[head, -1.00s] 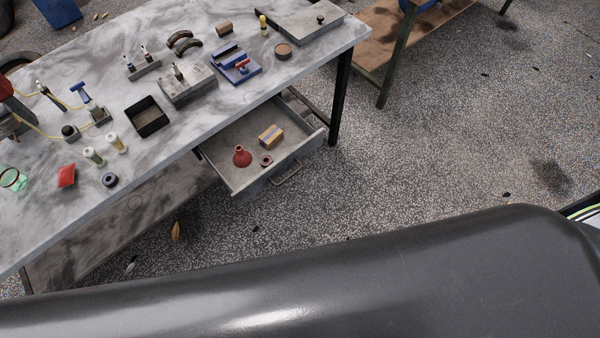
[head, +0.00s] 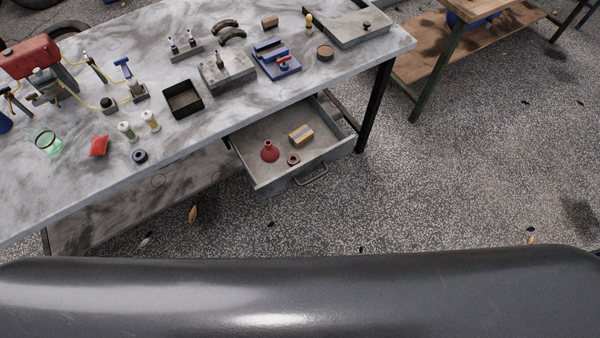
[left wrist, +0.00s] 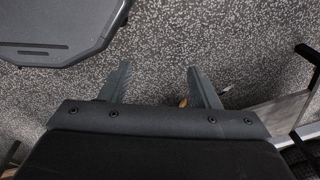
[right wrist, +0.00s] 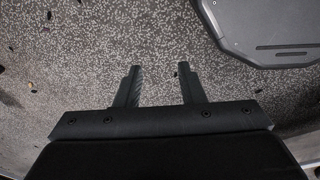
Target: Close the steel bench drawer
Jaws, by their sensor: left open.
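The steel bench drawer (head: 270,181) is pulled open under the right part of the marble-look bench (head: 215,132). Its handle (head: 312,176) is on the front face, toward the floor area. Inside the drawer lie a red funnel (head: 270,152), a small striped box (head: 301,135) and a small brown ring (head: 293,159). My left gripper (left wrist: 158,80) is open and empty over the speckled floor. My right gripper (right wrist: 157,78) is also open and empty over the floor. Neither gripper shows in the head view, and neither touches the drawer.
The bench top holds a black tray (head: 183,100), a blue vise-like tool (head: 276,62), a red packet (head: 99,146) and other small parts. A wooden-shelved table (head: 425,65) stands at the back right. The floor (head: 440,180) in front of the drawer is mostly clear.

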